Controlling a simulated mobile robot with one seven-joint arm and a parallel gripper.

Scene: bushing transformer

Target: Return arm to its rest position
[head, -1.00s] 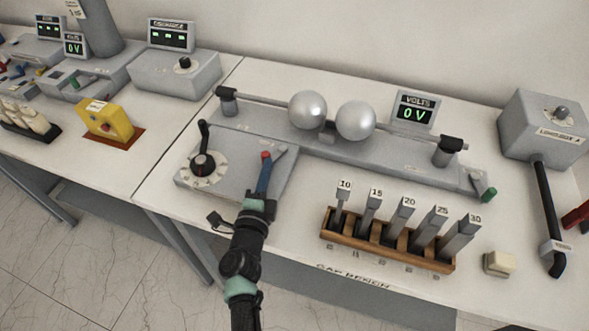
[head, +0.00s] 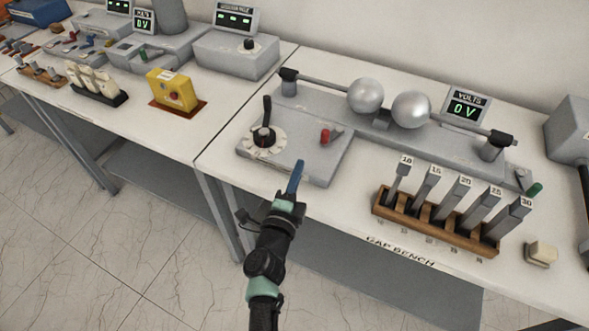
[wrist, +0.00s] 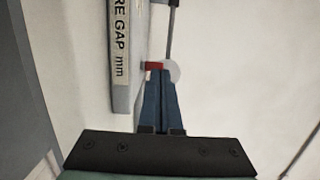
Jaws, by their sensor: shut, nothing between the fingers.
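My gripper (head: 296,178) is shut and empty, with its blue fingers pointing up over the front edge of the bench's grey control panel (head: 312,160). In the wrist view its closed fingers (wrist: 160,95) point towards a red-topped lever or knob and a pale sphere. The red knob (head: 325,136) stands on the panel behind the fingertips, apart from them in the head view. My arm reaches up from the bottom of the head view.
Two metal spheres (head: 366,96) sit on the gap device, beside a display (head: 467,106) reading 0 V. A wooden rack (head: 420,224) of numbered gauges stands to the right. A yellow device (head: 173,92) is on the left bench. Floor shows at lower left.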

